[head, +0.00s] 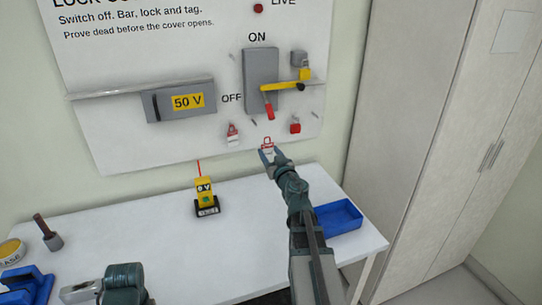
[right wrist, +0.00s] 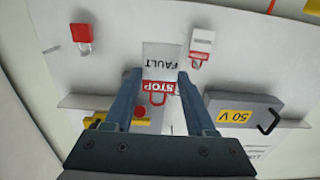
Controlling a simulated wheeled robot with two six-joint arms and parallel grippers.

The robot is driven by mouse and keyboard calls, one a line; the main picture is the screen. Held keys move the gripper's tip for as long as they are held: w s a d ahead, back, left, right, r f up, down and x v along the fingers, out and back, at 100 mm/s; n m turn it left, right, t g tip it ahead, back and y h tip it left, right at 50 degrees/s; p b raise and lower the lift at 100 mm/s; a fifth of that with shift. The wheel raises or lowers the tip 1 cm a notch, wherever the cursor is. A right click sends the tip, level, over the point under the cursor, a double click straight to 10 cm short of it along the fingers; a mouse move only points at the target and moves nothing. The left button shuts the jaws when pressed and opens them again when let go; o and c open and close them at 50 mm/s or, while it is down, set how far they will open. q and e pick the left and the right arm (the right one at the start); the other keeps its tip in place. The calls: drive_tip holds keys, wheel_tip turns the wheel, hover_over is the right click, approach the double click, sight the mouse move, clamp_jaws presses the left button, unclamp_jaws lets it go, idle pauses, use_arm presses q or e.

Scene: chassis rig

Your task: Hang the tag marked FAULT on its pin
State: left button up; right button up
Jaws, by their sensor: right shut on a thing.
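The FAULT tag (right wrist: 161,58) is a white card with a red STOP band and a red loop, upside down in the right wrist view. My right gripper (right wrist: 158,76) is shut on it, a finger at each side edge. In the head view the tag (head: 268,143) shows small at the tip of my right gripper (head: 268,154), in front of the lower board (head: 180,145), below the switch. Small pins stick out of the board, one (head: 313,114) right of the red handle. I cannot tell which pin is FAULT's.
Another red-and-white tag (head: 232,135) hangs left of my right gripper, and a red padlock (head: 295,128) is to its right. Above are the grey switch (head: 261,72) and yellow bar (head: 290,86). A yellow tester (head: 205,190) and blue tray (head: 338,216) are on the table.

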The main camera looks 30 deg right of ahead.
sight(268, 148)
drive_tip(key=shift+x, duration=7.05)
drive_tip(key=shift+r+p+v, duration=0.2)
drive_tip(key=shift+v, duration=2.05)
drive_tip(key=shift+r+p+v, duration=0.15)
drive_tip(key=shift+v, duration=2.1)
